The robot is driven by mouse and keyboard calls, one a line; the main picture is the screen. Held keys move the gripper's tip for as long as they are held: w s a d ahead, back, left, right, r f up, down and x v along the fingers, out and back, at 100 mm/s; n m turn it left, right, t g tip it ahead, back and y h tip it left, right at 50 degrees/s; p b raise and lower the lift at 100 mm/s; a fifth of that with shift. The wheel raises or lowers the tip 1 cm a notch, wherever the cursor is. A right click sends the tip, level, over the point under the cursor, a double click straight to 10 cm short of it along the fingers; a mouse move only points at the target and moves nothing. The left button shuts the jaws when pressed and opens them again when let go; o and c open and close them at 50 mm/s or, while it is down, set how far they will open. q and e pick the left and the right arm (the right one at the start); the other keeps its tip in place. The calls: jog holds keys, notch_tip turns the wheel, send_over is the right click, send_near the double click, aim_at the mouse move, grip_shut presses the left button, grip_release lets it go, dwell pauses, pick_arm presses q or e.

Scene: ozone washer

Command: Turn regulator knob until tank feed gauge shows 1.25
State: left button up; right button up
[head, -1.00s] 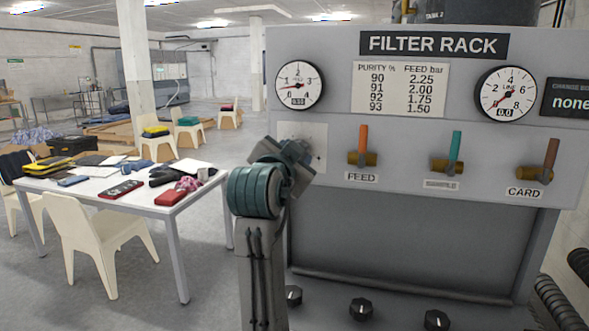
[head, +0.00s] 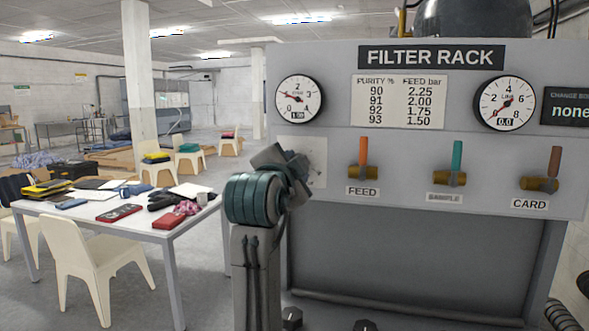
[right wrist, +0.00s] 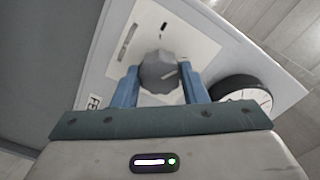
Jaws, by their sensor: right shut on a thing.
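The regulator knob (right wrist: 158,71), dark grey and ridged with a pale mark, sits on a light plate (head: 316,165) on the rack's left side. My right gripper (right wrist: 159,84) is shut on it, a blue finger on each side. In the head view my right gripper (head: 289,165) hides the knob. The tank feed gauge (head: 299,99) is the round white dial above the plate. Its needle points to the upper left, around 1, and its small readout looks like 1.06, though it is blurred. My left gripper is not in view.
The rack carries a second gauge (head: 505,103) reading 0.0, a purity and feed chart (head: 399,101), and FEED (head: 363,158), SAMPLE (head: 457,163) and CARD (head: 554,169) levers. A cluttered table (head: 160,232) and a chair (head: 95,250) stand to the left.

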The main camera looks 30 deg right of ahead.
jog(key=shift+r, duration=0.2)
jog(key=o, duration=0.9)
jog(key=shift+w+f, duration=0.1)
jog(key=shift+w, duration=0.1)
jog(key=shift+o, duration=0.4)
jog(key=shift+w+d+f, duration=0.15)
jog(key=shift+w+f, duration=0.05)
jog(key=shift+w, duration=0.05)
pick_arm(q)
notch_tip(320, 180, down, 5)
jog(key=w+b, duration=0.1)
jog(key=b, duration=0.5)
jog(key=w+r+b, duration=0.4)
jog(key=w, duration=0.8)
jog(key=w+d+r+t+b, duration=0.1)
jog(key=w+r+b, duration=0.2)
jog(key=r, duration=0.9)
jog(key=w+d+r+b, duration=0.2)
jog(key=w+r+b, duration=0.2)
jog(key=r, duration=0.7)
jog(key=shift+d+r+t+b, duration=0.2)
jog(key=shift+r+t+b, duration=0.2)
jog(key=shift+b, duration=0.25)
pick_arm(e)
jog(key=v, duration=1)
jog(key=shift+s+a, duration=0.25)
jog(key=shift+s, duration=0.05)
